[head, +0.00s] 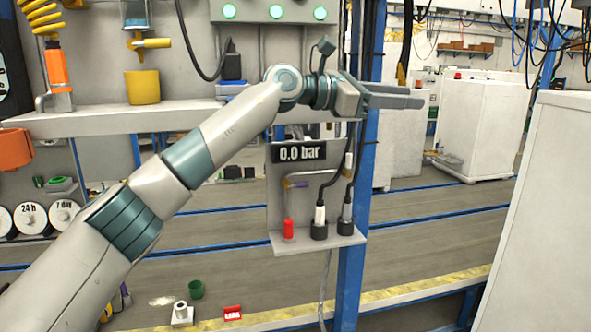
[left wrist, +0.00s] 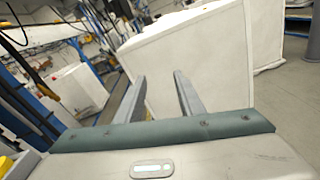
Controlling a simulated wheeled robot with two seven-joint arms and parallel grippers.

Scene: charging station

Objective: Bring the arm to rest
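My left arm reaches in from the lower left of the head view, stretched up and to the right. Its left gripper (head: 418,96) is at the upper middle, in front of the blue post and pointing right. The left wrist view shows the two fingers of the left gripper (left wrist: 160,76) apart with nothing between them, so it is open and empty. Beyond the fingers in that view stands a large white cabinet (left wrist: 200,55). My right gripper and right arm are not in view.
Below the gripper hangs a panel with a 0.0 bar display (head: 303,153) and plugged black cables (head: 346,210). A blue post (head: 352,255) stands beside it. A shelf (head: 110,120) carries a yellow cup (head: 142,87). A white cabinet (head: 545,220) fills the right edge.

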